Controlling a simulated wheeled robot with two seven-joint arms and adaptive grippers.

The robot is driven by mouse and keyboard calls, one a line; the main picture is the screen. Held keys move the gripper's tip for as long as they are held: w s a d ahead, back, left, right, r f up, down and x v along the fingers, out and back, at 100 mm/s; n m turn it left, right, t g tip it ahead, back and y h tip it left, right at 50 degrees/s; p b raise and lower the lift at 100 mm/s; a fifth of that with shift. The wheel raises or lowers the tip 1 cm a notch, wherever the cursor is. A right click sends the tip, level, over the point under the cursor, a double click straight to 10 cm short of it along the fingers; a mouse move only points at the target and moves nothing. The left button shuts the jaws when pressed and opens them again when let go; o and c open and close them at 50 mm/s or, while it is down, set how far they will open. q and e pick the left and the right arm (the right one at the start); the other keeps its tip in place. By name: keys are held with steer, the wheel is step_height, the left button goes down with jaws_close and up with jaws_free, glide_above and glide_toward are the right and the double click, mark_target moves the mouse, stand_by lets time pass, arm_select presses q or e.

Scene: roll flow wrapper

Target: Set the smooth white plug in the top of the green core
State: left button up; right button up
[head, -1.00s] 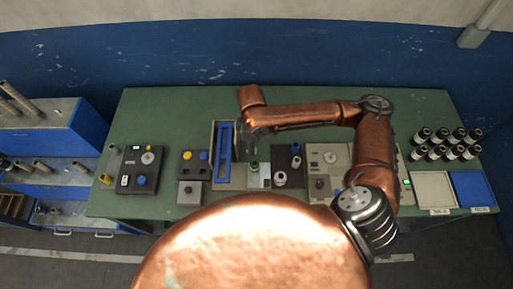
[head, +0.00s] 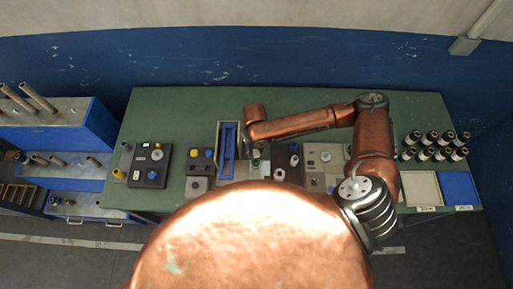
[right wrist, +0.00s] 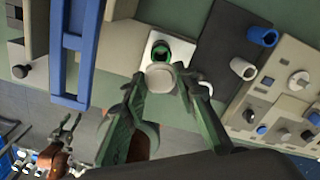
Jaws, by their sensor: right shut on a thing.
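The green core (right wrist: 160,52) stands upright on a white plate (right wrist: 150,40), its open round top showing in the right wrist view. The smooth white plug (right wrist: 160,76) is between the fingertips of my right gripper (right wrist: 162,85), which is shut on it. In that view the plug appears just below the core's opening, overlapping its near edge; whether they touch I cannot tell. In the head view my right gripper (head: 258,150) is small and hangs over the core's area. A gripper that looks like my left one (right wrist: 66,130) shows low at the left of the wrist view, its jaws unclear.
A blue frame (head: 227,150) stands left of the core. A beige control panel (head: 325,160) is further right. Black-and-white rolls (head: 435,145) stand at the bench's right end.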

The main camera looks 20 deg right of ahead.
mark_target(256, 155)
steer(key=shift+s+f+n, duration=0.1)
steer(key=shift+n, duration=0.8)
steer(key=shift+f, duration=0.15)
step_height(256, 155, down, 5)
steer(key=b, duration=0.5)
steer(key=shift+p, duration=0.4)
steer(key=shift+f, duration=0.3)
steer(key=shift+f+p, duration=0.1)
steer(key=shift+p, duration=0.3)
steer(key=shift+f, duration=0.5)
stand_by(0.7)
steer(key=shift+f+p, duration=0.1)
steer(key=shift+p, duration=0.2)
stand_by(0.4)
